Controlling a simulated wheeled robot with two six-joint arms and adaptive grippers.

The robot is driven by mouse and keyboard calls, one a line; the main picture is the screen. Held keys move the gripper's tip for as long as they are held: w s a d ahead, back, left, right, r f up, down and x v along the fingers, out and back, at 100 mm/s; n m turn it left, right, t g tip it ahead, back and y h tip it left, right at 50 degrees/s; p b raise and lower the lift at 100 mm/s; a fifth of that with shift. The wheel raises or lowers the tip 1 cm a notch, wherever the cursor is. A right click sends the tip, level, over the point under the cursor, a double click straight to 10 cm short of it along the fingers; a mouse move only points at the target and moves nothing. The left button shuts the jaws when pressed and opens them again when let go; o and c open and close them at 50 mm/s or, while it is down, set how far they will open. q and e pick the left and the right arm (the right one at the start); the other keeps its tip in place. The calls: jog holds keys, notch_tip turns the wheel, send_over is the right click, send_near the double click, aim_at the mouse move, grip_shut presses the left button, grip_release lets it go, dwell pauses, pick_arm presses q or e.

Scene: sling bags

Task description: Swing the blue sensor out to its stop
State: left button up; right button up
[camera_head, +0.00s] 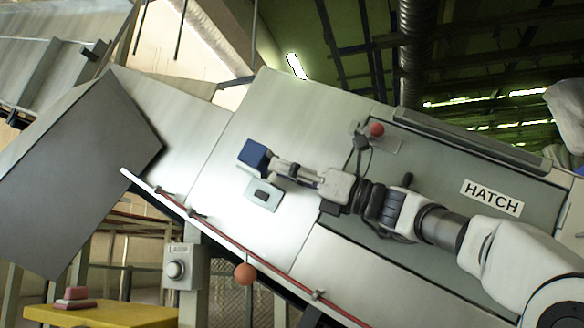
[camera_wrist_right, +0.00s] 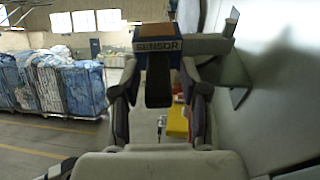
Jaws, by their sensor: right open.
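The blue sensor (camera_head: 254,156) is a small block in front of the pale machine panel in the head view. In the right wrist view the sensor (camera_wrist_right: 157,46) shows its SENSOR label, with a dark part hanging below it. A grey arm (camera_wrist_right: 211,46) runs from it toward the panel side at the right. My right gripper (camera_head: 280,166) reaches in from the right, its fingers pointing at the sensor. In the wrist view the right gripper (camera_wrist_right: 160,78) is open, one finger on each side of the sensor's lower part; I cannot tell whether they touch it. My left gripper is out of view.
A small plate (camera_head: 263,195) sits on the panel below the sensor. A red cord (camera_head: 222,227) with an orange ball (camera_head: 245,273) runs along the panel's lower edge. The HATCH door (camera_head: 490,198) lies behind my right arm. Bag-filled carts (camera_wrist_right: 60,82) stand far off.

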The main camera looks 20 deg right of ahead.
jog(key=shift+a+r, duration=0.2)
jog(key=shift+a, duration=0.05)
jog(key=v, duration=0.7)
jog(key=shift+f, duration=0.15)
jog(key=shift+s+d, duration=0.1)
jog(key=shift+d, duration=0.15)
